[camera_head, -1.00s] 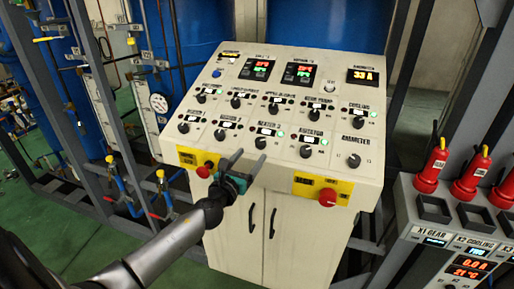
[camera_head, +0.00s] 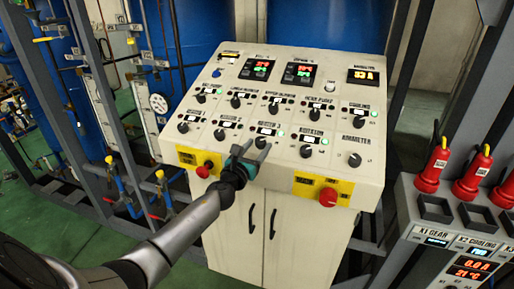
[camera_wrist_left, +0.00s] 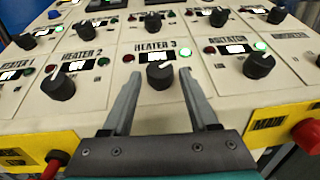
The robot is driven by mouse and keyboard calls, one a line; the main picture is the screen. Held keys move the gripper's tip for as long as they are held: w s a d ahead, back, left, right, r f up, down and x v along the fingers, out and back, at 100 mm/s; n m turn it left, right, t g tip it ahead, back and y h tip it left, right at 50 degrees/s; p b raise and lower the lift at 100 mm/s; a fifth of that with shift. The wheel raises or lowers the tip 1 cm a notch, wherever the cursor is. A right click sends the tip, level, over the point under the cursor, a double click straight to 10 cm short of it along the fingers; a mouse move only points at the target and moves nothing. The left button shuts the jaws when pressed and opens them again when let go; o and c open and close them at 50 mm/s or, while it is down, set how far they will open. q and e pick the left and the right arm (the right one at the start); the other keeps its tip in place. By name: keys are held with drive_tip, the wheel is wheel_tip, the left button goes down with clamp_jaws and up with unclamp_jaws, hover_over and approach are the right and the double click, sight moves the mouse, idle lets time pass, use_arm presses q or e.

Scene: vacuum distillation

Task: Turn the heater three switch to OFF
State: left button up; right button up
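The heater three switch (camera_wrist_left: 160,74) is a black knob on the white sloped panel, under a label reading HEATER 3. It sits between a red lamp and a lit green lamp in the left wrist view. In the head view the knob (camera_head: 261,143) shows just above my left gripper (camera_head: 249,150). My left gripper (camera_wrist_left: 157,93) is open, its two grey fingers pointing at the knob, one on each side of it and a little short of it. Nothing is between the fingers. My right gripper is not in view.
The heater 2 knob (camera_wrist_left: 58,86) is to the left and the agitator knob (camera_wrist_left: 259,65) to the right. Red buttons on yellow plates, left (camera_head: 203,171) and right (camera_head: 328,197), sit along the panel's front edge. Red plugs (camera_head: 432,165) stand at the far right.

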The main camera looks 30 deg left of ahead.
use_arm(q)
clamp_jaws()
drive_tip(key=shift+n+y, duration=0.3)
drive_tip(key=shift+w+d+r+n+g+y+p, duration=0.1)
drive_tip(key=shift+d+n+g+y+p, duration=0.15)
drive_tip(key=shift+n+y, duration=0.3)
drive_tip(key=shift+d+n+g+y+p, duration=0.15)
drive_tip(key=shift+n+y+p, duration=0.25)
drive_tip(key=shift+y, duration=0.25)
drive_tip(key=n+g+y, duration=0.1)
drive_tip(key=n+y, duration=0.2)
drive_tip(key=shift+w+d+n+g, duration=0.15)
drive_tip(key=shift+n+g, duration=0.1)
drive_tip(key=shift+g, duration=0.15)
drive_tip(key=shift+w+d+n+g+y+b, duration=0.15)
drive_tip(key=shift+n+g+y+b, duration=0.15)
drive_tip(key=shift+n+g+y, duration=0.7)
drive_tip(key=n+y, duration=0.1)
drive_tip(key=n+g+b, duration=0.1)
drive_tip(key=shift+w+d+n+y, duration=0.1)
drive_tip(key=shift+d+n+y, duration=0.05)
drive_tip(key=shift+n+y, duration=0.2)
drive_tip(key=shift+w+d+r+n+g+y+b, duration=0.15)
drive_tip(key=shift+n+g+y+b, duration=0.45)
drive_tip(key=shift+n+g+b, duration=0.55)
drive_tip(key=shift+w+a+f+n+g+y+b, duration=0.1)
drive_tip(key=shift+n+g+y+b, duration=0.45)
drive_tip(key=shift+n+g+b, duration=0.6)
drive_tip(key=shift+g+p, duration=0.3)
drive_tip(key=shift+g, duration=0.1)
